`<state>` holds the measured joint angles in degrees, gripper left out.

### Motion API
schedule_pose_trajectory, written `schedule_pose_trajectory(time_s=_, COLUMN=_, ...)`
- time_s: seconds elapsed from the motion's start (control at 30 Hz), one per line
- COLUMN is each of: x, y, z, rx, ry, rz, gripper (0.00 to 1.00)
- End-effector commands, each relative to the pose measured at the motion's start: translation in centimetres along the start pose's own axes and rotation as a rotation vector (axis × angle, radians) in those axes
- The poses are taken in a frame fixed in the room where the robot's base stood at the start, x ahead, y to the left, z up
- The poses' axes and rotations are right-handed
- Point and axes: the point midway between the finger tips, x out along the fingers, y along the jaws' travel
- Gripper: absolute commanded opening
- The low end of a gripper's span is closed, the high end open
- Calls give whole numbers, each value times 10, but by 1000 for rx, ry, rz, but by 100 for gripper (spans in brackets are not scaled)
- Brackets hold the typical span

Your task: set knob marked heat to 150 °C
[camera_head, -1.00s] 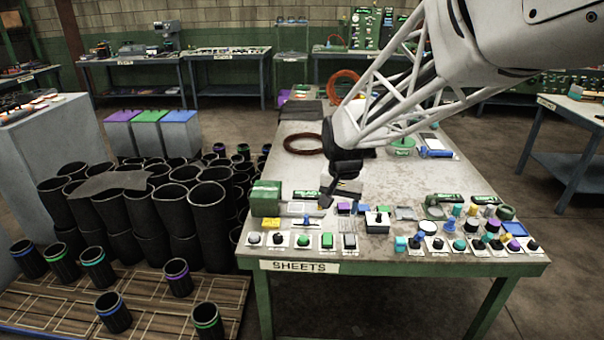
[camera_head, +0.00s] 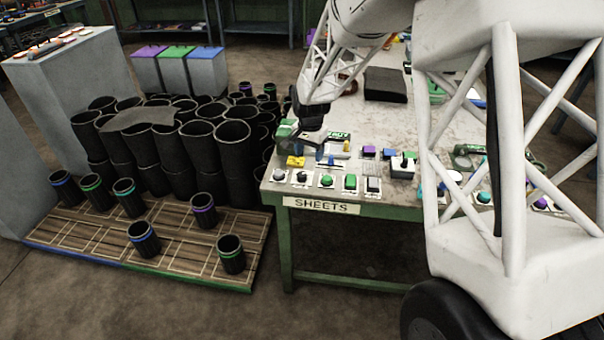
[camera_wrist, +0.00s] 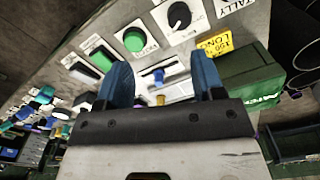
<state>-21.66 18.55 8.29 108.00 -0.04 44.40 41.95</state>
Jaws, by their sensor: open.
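A black round knob (camera_wrist: 180,17) with a white pointer line sits on a pale plate at the top of the wrist view. It also shows in the head view (camera_head: 302,178), at the table's front edge. Its markings are too small to read, and no label reading heat is legible. A yellow tag (camera_wrist: 218,46) with "150" and "LONG" on it lies beside the knob. Nothing is held. In the head view my gripper (camera_head: 320,150) is above the table's front left.
A green box (camera_wrist: 248,78) stands close to the right finger. Black sleeves (camera_head: 232,140) crowd the floor left of the table (camera_head: 400,212).

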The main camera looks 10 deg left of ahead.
Motion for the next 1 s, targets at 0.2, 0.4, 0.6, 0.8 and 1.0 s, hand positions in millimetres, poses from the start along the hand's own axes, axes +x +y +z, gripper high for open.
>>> schedule_pose_trajectory(time_s=0.2, x=26, y=-25, z=-4, rx=15, ry=-9, rz=8, gripper=62)
schedule_pose_trajectory(time_s=0.4, x=31, y=-30, z=-4, rx=20, ry=-10, rz=9, gripper=62)
schedule_pose_trajectory(time_s=0.6, x=31, y=-29, z=-4, rx=20, ry=-10, rz=9, gripper=62)
schedule_pose_trajectory(time_s=0.8, x=33, y=-29, z=-4, rx=20, ry=-10, rz=9, gripper=62)
schedule_pose_trajectory(time_s=1.0, x=46, y=-29, z=-4, rx=20, ry=-10, rz=9, gripper=62)
